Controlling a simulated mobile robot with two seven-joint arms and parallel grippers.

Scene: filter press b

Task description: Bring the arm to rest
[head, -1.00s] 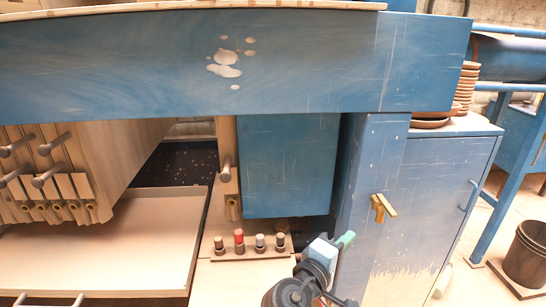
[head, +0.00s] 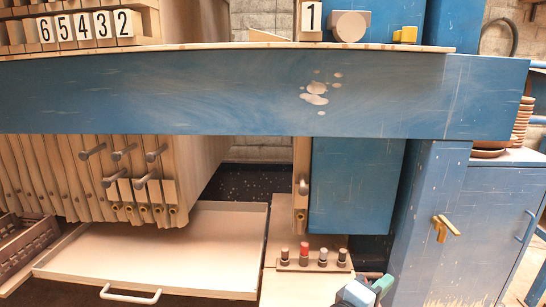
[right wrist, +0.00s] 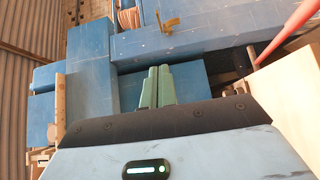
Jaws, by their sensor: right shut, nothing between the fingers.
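My right gripper (head: 380,286) is at the bottom edge of the head view, right of centre, with its green fingertips pointing up and right. In the right wrist view its two green fingers (right wrist: 157,87) lie side by side, shut and empty. It is in front of the blue post of the press frame (head: 425,210), below a yellow handle (head: 444,228); whether it touches anything is not clear. My left gripper does not show in either view.
A blue beam (head: 250,95) crosses the press above. A tray (head: 165,250) lies under the plates at left. A strip with several small knobs (head: 313,262) is left of my gripper. A blue cabinet (head: 490,230) with stacked brown dishes (head: 522,125) stands at right.

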